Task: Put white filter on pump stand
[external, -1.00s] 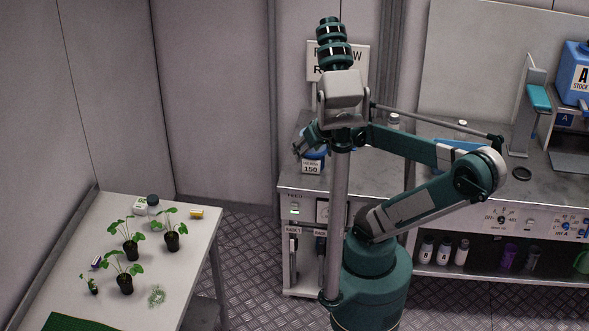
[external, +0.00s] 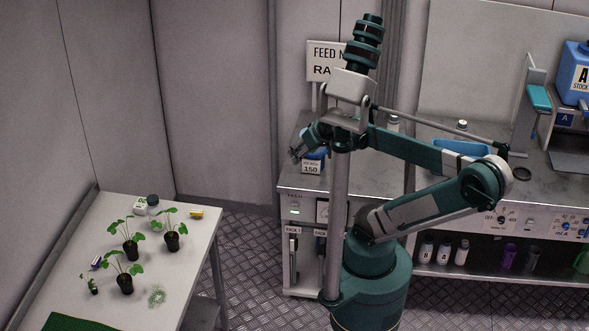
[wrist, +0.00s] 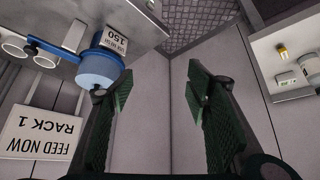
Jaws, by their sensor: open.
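My gripper (external: 298,150) is open and empty beside the left end of the bench. In the wrist view my gripper (wrist: 158,85) shows two dark green pads spread wide with nothing between them. I cannot tell for sure which thing is the white filter. Two small white-topped pieces, one behind my arm (external: 393,122) and one farther right (external: 462,125), stand on the bench. A blue container (wrist: 98,68) with a blue bracket is left of the fingers in the wrist view, near a 150 label. I cannot pick out the pump stand with certainty.
The grey bench (external: 440,190) runs right, with a blue tray (external: 460,147) and a teal-armed stand (external: 538,98). A FEED NOW sign (external: 324,60) rises at its back. A white table (external: 185,255) with potted plants stands left, floor between them.

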